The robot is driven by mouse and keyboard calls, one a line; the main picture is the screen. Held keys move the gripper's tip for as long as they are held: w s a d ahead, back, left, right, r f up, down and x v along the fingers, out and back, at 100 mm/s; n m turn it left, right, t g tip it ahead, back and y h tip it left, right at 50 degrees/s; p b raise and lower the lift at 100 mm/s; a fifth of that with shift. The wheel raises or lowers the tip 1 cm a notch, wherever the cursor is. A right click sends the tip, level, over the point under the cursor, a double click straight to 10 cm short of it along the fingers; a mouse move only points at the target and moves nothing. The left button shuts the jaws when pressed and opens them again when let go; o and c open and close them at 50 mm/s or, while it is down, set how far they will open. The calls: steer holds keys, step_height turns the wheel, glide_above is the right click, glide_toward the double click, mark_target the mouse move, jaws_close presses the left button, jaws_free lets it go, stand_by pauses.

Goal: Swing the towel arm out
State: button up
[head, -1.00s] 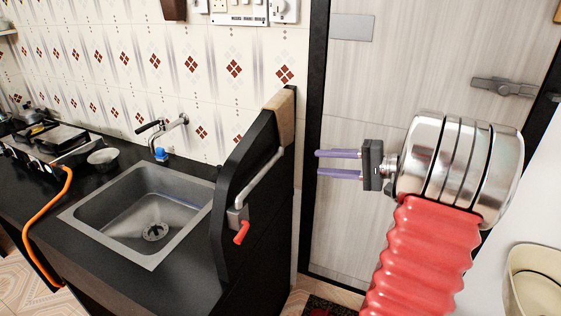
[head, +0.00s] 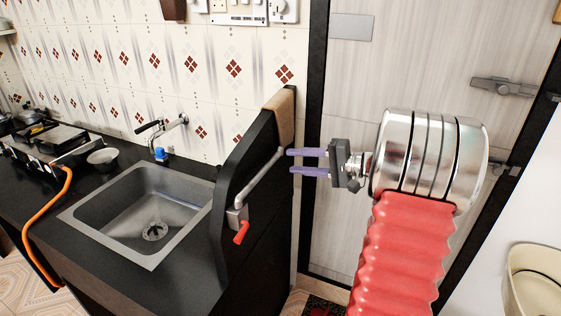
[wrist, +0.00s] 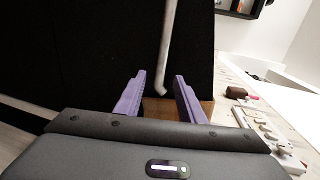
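The towel arm (head: 262,181) is a grey metal bar with a red tip (head: 241,233) at its near lower end, lying along the side of the black partition (head: 232,165) by the sink. A tan piece, perhaps the towel (head: 285,117), hangs over the partition's top at the back. My gripper (head: 290,162) is open, its two purple fingers pointing left, just right of the bar's far end. In the wrist view my gripper (wrist: 156,85) has the bar (wrist: 168,45) ahead of its fingertips, with nothing seen held. The red tip is out of the wrist view.
A steel sink (head: 150,215) is set in the black counter left of the partition, with a tap (head: 165,130) behind. A pale door (head: 400,80) stands behind my arm. A cream bin (head: 535,280) is at the lower right.

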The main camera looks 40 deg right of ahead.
mark_target(276, 160)
steer(key=shift+x, duration=2.75)
jaws_close()
steer(key=shift+a+f, duration=0.1)
steer(key=shift+a, duration=0.05)
